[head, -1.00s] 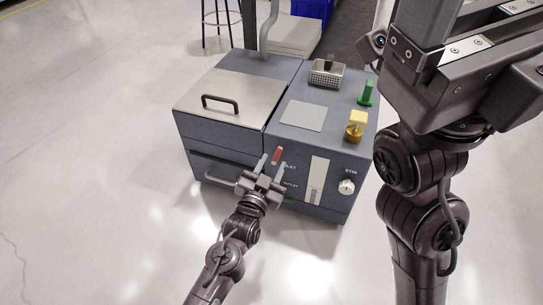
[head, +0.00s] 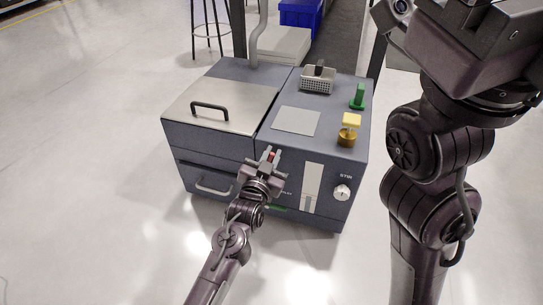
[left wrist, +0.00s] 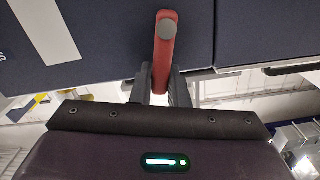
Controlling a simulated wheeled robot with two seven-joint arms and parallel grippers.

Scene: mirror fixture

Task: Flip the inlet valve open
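The red inlet valve lever (left wrist: 165,52) shows large in the left wrist view, with its round end toward the top. In the head view only a little red of the lever (head: 272,155) shows between my left fingertips, on the front of the grey-blue machine (head: 235,155). My left gripper (head: 271,153) is at the lever, one finger on each side. In the left wrist view the fingers of this gripper (left wrist: 160,78) lie close against the lever's sides and look shut on it. My right gripper's fingers are out of view.
Right of the lever are a white gauge strip (head: 312,188) and the STIR knob (head: 342,192). A drawer-like handle (head: 213,186) is to the left. My right arm fills the right side.

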